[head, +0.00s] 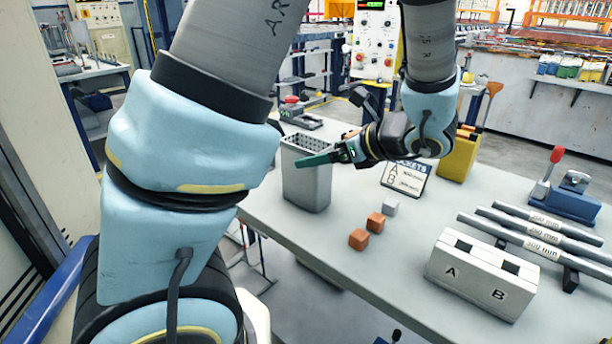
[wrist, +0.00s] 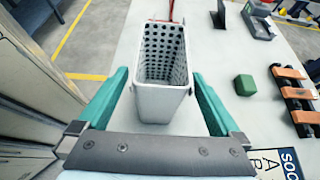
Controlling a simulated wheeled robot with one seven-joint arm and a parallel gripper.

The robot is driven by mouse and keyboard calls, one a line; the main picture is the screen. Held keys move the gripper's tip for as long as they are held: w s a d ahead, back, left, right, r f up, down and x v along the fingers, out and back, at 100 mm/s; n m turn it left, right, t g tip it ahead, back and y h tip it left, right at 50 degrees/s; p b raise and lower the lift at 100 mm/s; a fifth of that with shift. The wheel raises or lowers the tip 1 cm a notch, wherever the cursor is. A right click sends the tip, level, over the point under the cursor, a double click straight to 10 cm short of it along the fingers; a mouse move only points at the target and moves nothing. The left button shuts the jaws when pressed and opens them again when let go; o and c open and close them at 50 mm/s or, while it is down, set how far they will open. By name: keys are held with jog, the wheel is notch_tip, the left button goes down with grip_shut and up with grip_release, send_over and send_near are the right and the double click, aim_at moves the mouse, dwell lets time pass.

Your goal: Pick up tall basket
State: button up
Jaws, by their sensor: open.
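The tall basket (head: 308,180) is a grey, open-topped bin with a perforated inside, standing upright on the table (head: 290,230) near its left edge. In the wrist view the basket (wrist: 162,100) lies between the two green fingers of my gripper (wrist: 160,95), one on each side. A gap shows between each finger and the basket wall. In the head view my gripper (head: 325,158) is at the basket's upper part, with one green finger crossing in front of it. The far finger is hidden there. The gripper is open and empty.
A white box marked A and B (head: 481,274), grey bars (head: 540,235) and a yellow container (head: 459,155) are farther right. A red-topped device (head: 300,113) sits behind.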

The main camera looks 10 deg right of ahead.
jog(key=shift+p+x, duration=0.5)
jog(key=shift+x, duration=1.8)
jog(key=c, duration=1.5)
